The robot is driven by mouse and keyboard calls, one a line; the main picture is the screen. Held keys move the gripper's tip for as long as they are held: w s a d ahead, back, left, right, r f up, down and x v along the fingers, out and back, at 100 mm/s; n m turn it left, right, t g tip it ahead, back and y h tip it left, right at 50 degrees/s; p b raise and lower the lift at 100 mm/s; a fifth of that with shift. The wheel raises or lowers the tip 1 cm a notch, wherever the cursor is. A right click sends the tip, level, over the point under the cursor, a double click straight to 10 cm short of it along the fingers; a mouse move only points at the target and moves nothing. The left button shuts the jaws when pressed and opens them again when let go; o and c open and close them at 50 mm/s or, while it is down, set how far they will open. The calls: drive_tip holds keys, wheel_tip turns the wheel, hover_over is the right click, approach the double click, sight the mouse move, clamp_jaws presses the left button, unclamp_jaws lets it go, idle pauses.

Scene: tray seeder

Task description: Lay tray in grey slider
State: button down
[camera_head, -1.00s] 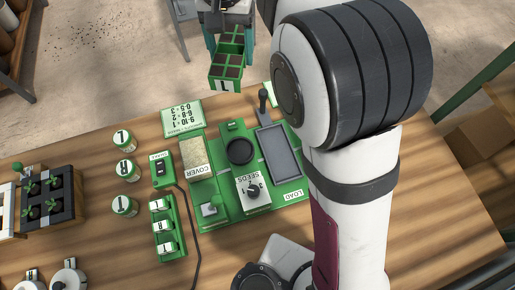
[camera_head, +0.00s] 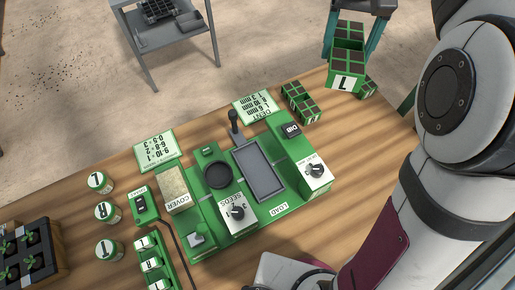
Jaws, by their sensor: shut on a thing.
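The held tray (camera_head: 347,60) is green with dark-filled cells and a white label with a dark letter on its near side. My gripper (camera_head: 359,25), with teal fingers at the top right, is shut on it, one finger on each side. The tray appears over the far right edge of the table; I cannot tell whether its bottom touches anything. The grey slider (camera_head: 258,170) is an empty, shallow rectangular bed on the green station board, nearer and to the left of the tray.
The wooden front right is clear.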

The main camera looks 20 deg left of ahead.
drive_tip(key=s+a+f+n, duration=0.45)
drive_tip(key=a+f, duration=0.25)
drive_tip(key=f, duration=0.3)
drive_tip(key=n, duration=0.3)
hover_over(258, 170)
wheel_tip(258, 170, down, 8)
drive_tip(key=f, duration=0.1)
drive_tip(key=shift+n, duration=0.25)
wheel_tip(258, 170, down, 10)
drive_tip(key=shift+r, duration=0.1)
drive_tip(key=shift+s+f, duration=0.1)
drive_tip(key=shift+f, duration=0.15)
unclamp_jaws()
wheel_tip(258, 170, up, 12)
drive_tip(key=r, duration=0.1)
drive_tip(key=s+d+r+m+y, duration=0.1)
drive_tip(key=s+d+r+m, duration=0.2)
drive_tip(key=s+d+m, duration=0.3)
drive_tip(key=s+d+r+m+y, duration=0.1)
drive_tip(key=s+d+r+m, duration=0.1)
drive_tip(key=s+d+m, duration=0.5)
drive_tip(key=d+m, duration=0.1)
drive_tip(key=d, duration=0.1)
drive_tip(key=shift+s+d+r+m, duration=0.15)
drive_tip(key=shift+d+r+m, duration=0.15)
drive_tip(key=shift+r, duration=0.1)
